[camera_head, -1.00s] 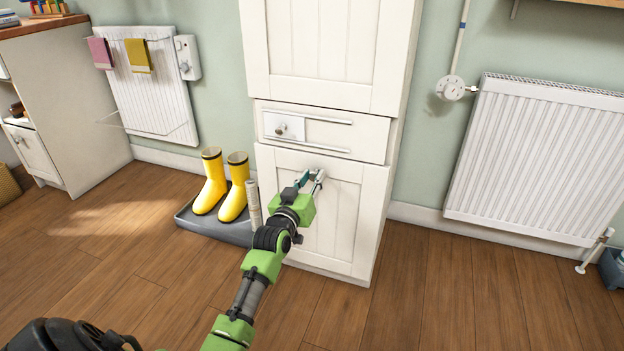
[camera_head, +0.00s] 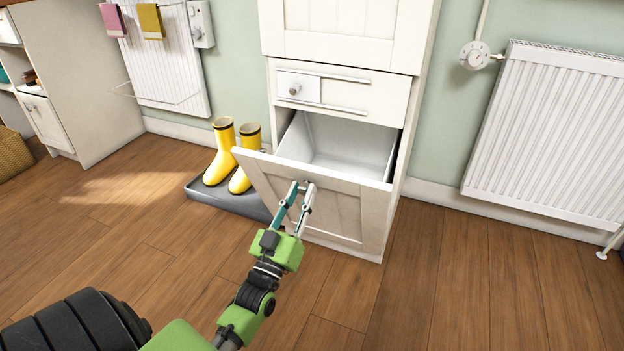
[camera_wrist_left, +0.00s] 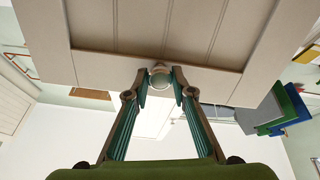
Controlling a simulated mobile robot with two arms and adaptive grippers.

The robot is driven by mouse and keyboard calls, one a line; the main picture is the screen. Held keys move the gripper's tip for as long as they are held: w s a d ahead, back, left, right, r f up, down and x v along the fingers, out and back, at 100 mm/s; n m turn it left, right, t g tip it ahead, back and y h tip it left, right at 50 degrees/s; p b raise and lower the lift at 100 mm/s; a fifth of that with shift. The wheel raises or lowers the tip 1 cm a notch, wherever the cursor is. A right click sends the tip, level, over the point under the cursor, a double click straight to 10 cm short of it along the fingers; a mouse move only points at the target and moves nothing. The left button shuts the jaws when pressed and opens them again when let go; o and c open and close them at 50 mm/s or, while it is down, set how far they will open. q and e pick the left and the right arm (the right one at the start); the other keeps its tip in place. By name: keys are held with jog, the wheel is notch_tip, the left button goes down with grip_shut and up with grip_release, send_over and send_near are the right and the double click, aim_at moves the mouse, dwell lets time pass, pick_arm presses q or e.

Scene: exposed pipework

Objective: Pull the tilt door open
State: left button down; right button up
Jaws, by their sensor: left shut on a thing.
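The tilt door (camera_head: 343,211) is the white lower panel of the tall cabinet. It leans outward at the top, and a pale bin interior (camera_head: 340,142) shows behind it. My left gripper (camera_head: 304,186) is at the upper middle of the door, shut on its round knob. In the left wrist view the fingertips (camera_wrist_left: 159,74) sit on both sides of the knob (camera_wrist_left: 160,80), below the door's panel (camera_wrist_left: 160,28). My right gripper is not in view.
Yellow boots (camera_head: 222,150) stand on a grey tray (camera_head: 205,194) left of the door. A radiator (camera_head: 553,135) hangs at right. The wooden floor before the cabinet is clear.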

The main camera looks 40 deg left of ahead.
pick_arm(q)
jog(key=v, duration=0.4)
jog(key=shift+d+f, duration=0.1)
jog(key=shift+f, duration=0.35)
jog(key=shift+s+d+f, duration=0.1)
jog(key=shift+s+f, duration=0.3)
jog(key=shift+s, duration=0.15)
jog(key=c, duration=1.7)
grip_release()
jog(key=shift+f, duration=0.1)
jog(key=v, duration=1.2)
